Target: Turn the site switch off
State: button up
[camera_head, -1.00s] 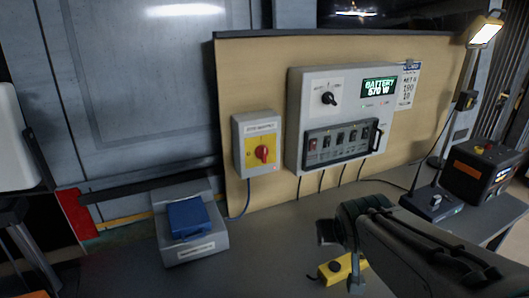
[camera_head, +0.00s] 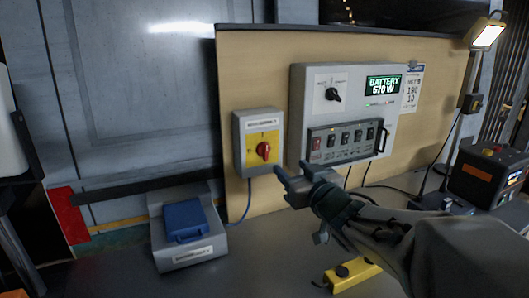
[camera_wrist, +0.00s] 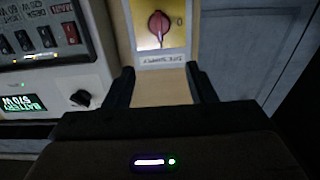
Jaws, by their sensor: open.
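The site switch is a grey box (camera_head: 240,127) with a yellow plate and a red knob (camera_head: 263,151), fixed to the left part of the tan board. In the wrist view, which looks upside down, the red knob (camera_wrist: 158,27) is at the top centre with its handle appearing upright. A "0" mark shows beside it. A site supply label (camera_wrist: 162,59) lies between the knob and my fingers. My gripper (camera_head: 291,178) is open and empty, right of and slightly below the switch. In the wrist view my fingers (camera_wrist: 160,80) point at the switch, apart from it.
The battery panel (camera_head: 312,98) with a black dial (camera_head: 333,94) and a row of breakers (camera_head: 345,140) stands close right of the switch. A blue case (camera_head: 185,220) sits on a grey box below left. A yellow handset (camera_head: 352,274) and a black-and-orange unit (camera_head: 488,178) are on the bench.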

aim_at(267, 146)
jog(key=x, duration=1.3)
jog(key=shift+w+a+b, duration=0.15)
jog(key=shift+w+b, duration=0.15)
jog(key=shift+c, duration=0.3)
jog(key=c, duration=0.9)
